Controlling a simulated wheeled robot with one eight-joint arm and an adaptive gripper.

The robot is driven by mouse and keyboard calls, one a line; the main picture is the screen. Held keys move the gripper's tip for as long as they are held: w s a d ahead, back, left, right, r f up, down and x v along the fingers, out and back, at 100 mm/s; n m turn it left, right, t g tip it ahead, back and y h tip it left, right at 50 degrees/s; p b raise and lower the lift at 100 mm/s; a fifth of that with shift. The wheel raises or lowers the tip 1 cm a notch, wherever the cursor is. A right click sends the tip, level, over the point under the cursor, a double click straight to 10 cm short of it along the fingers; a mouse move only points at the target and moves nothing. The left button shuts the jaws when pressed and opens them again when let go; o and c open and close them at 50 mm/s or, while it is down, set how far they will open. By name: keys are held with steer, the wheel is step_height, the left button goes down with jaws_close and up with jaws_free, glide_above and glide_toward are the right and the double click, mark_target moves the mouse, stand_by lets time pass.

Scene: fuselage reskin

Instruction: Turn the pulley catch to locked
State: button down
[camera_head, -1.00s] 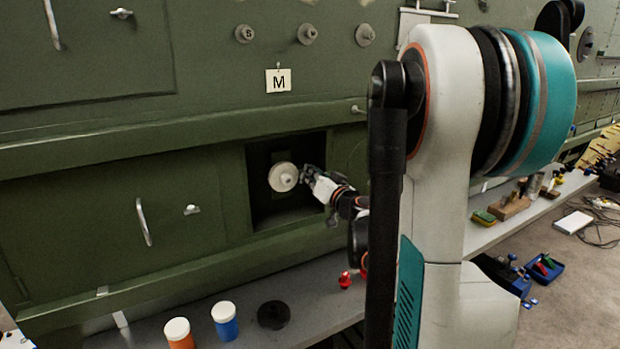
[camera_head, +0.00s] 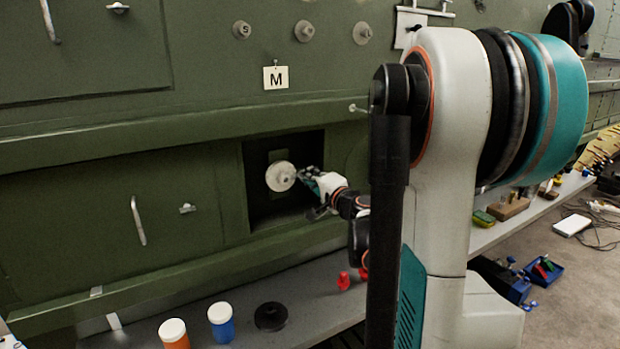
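A pale round pulley (camera_head: 280,176) sits inside a dark square recess (camera_head: 262,212) in the green fuselage panel. My gripper (camera_head: 304,175) is at the right side of the pulley, with its fingers close to the pulley's right rim. I cannot tell whether they touch it or whether the fingers are open or shut. The pulley catch cannot be made out clearly at this size.
A card marked M (camera_head: 276,78) hangs above the recess. Below, a grey shelf (camera_head: 312,307) carries an orange jar (camera_head: 174,336), a blue jar (camera_head: 221,323), a black disc (camera_head: 270,316) and a small red piece (camera_head: 343,281). My arm blocks much of the right side.

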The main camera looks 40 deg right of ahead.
steer(key=shift+f+m, duration=0.15)
steer(key=shift+m, duration=1.05)
steer(key=c, duration=1.8)
jaws_free()
steer(key=v, duration=1.2)
